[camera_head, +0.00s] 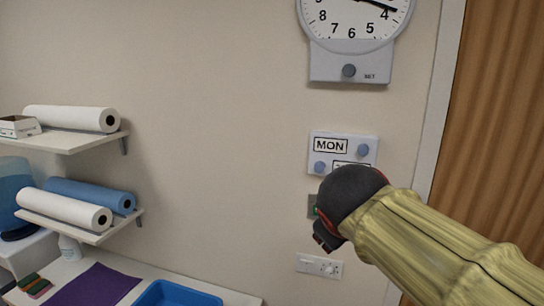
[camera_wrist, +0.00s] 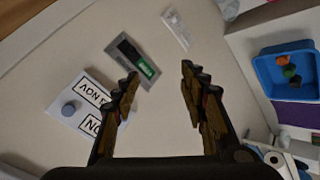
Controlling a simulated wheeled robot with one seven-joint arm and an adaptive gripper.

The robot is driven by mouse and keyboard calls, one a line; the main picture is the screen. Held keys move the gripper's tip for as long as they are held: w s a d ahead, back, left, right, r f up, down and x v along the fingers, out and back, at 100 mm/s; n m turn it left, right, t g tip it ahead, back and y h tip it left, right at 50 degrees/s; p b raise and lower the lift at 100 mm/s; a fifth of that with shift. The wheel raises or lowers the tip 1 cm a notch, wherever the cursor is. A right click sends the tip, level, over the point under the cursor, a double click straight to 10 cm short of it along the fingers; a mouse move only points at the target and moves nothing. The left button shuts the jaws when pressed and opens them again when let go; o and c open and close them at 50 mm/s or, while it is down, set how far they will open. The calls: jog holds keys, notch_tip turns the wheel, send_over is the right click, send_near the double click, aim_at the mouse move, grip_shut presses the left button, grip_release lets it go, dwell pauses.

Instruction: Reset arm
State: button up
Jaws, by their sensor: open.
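My gripper (camera_wrist: 160,85) is open and empty in the wrist view, its two fingers wide apart with the wall beyond them. In the head view my arm, in a yellowish sleeve, reaches in from the lower right. The gripper end there (camera_head: 326,236) is mostly hidden behind the dark wrist. A day panel reading MON (camera_head: 331,145) with round knobs is on the wall just above it. The panel also shows in the wrist view (camera_wrist: 88,112), left of the fingers. A grey plate with a green part (camera_wrist: 135,62) lies between the fingertips in that view.
A clock (camera_head: 354,20) with a knob below it hangs on the wall. A white wall plate (camera_head: 319,266) is under my wrist. Shelves (camera_head: 75,142) with rolls are at left. A blue tray (camera_wrist: 262,72) holds several small objects. A wooden door (camera_head: 495,120) is at right.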

jog(key=s+d+f+m+g+y+b, duration=0.1)
jog(key=s+d+f+m+b, duration=0.1)
jog(key=s+f, duration=0.8)
jog(key=s+d+f+m+g+y+b, duration=0.1)
jog(key=s+f+m, duration=0.4)
jog(key=s+f, duration=0.5)
notch_tip(320, 180, down, 5)
jog(key=shift+s+d+g+b, duration=0.4)
jog(key=shift+d+g+b, duration=0.4)
jog(key=shift+d+b, duration=0.35)
jog(key=shift+a+r, duration=0.1)
jog(key=shift+c, duration=0.4)
